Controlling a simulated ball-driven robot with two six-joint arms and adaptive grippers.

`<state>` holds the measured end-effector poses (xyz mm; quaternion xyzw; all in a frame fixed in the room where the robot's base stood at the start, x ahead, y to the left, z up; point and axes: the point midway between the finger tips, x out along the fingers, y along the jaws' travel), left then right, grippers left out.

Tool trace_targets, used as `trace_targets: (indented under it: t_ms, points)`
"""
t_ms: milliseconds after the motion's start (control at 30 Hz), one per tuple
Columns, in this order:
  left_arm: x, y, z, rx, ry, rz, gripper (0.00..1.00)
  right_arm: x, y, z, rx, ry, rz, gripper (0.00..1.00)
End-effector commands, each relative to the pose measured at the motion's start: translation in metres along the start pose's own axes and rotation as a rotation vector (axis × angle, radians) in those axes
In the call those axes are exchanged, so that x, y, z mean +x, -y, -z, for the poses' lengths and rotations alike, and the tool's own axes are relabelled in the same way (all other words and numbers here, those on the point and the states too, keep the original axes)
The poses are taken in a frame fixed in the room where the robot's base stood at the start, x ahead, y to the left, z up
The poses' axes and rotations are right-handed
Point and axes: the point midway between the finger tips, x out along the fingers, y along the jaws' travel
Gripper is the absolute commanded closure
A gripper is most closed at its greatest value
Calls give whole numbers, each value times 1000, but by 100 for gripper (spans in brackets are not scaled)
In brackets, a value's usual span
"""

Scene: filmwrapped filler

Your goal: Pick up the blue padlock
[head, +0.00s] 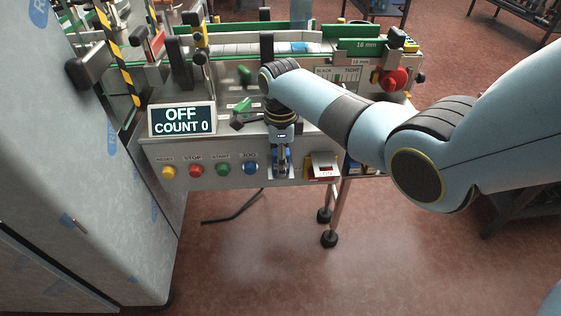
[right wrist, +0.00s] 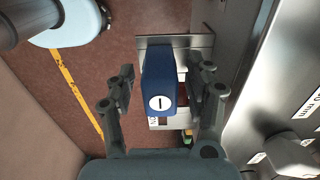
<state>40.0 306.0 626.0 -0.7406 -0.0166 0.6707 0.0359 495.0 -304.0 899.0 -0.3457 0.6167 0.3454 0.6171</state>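The blue padlock (right wrist: 158,78) shows in the right wrist view as a blue block with a white round label bearing a dark bar. It is in front of a metal bracket (right wrist: 196,45). My right gripper (right wrist: 166,84) is open, with one finger on each side of the padlock and a visible gap on both sides. In the head view my right gripper (head: 282,158) points down at the front panel of the machine, right of the blue JOG button; the padlock cannot be made out clearly there. My left gripper is in neither view.
The machine's front panel (head: 225,182) carries several coloured buttons and a display (head: 182,119) reading OFF, COUNT 0. A red switch box (head: 323,167) is close right of the gripper. A grey cabinet (head: 95,180) stands at left. The floor (head: 260,265) in front is mostly clear.

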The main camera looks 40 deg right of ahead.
Motion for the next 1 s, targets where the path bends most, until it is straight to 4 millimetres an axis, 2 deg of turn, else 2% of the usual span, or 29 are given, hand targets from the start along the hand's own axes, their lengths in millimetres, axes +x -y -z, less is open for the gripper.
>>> trace_targets:
  t_ms: [67,367,767,867,1000]
  points:
    - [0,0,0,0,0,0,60,0,0,0,0,0,0,60]
    - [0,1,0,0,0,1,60,0,0,0,0,0,-1,99]
    - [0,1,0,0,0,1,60,-5,0,0,0,0,0,100]
    - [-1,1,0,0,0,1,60,-14,1,0,0,1,2,100]
    - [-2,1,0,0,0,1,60,-35,1,0,0,1,3,100]
